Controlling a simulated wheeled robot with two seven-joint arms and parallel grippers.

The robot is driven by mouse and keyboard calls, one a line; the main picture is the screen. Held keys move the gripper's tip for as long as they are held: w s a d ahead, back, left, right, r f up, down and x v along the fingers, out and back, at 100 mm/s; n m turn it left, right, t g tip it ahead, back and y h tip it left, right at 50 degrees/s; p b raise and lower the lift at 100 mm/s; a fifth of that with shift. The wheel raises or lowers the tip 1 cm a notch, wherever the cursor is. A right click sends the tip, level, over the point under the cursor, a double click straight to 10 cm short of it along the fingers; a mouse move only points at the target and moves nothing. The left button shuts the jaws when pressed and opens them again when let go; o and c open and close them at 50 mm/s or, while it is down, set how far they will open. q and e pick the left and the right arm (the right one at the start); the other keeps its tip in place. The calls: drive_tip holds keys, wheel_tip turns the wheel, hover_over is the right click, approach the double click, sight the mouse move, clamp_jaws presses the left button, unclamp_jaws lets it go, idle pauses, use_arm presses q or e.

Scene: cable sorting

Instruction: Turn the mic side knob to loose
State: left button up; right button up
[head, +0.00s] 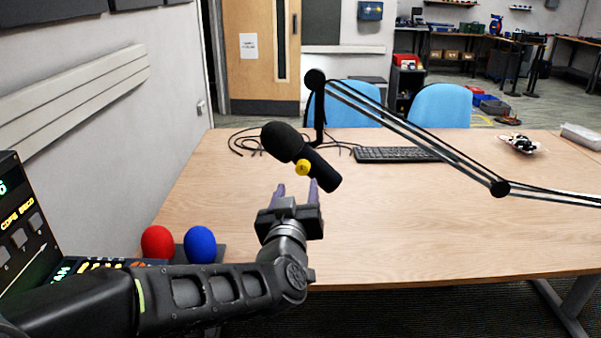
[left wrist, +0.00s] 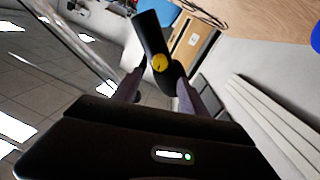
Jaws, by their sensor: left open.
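A black microphone (head: 286,143) hangs over the table from a boom arm, tilted with its foam head up and left. A round yellow side knob (head: 303,167) sits on its body. My left gripper (head: 296,190) is open just below the knob, fingers pointing toward the microphone. In the left wrist view the yellow knob (left wrist: 160,63) shows a dark mark and lies between the two finger lines, beyond the tips of the open gripper (left wrist: 157,88). No contact with the knob is visible. My right gripper is not in view.
The black boom arm (head: 420,135) crosses to the right above the table (head: 420,225). A keyboard (head: 396,154) and dark cables (head: 245,143) lie behind the microphone. Red (head: 158,242) and blue (head: 200,245) foam balls stand at the left front beside a control panel (head: 28,225).

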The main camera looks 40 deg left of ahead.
sight(302, 170)
use_arm(q)
drive_tip(key=shift+p+x, duration=2.9)
drive_tip(key=shift+x, duration=0.95)
drive_tip(key=shift+c, duration=0.3)
clamp_jaws()
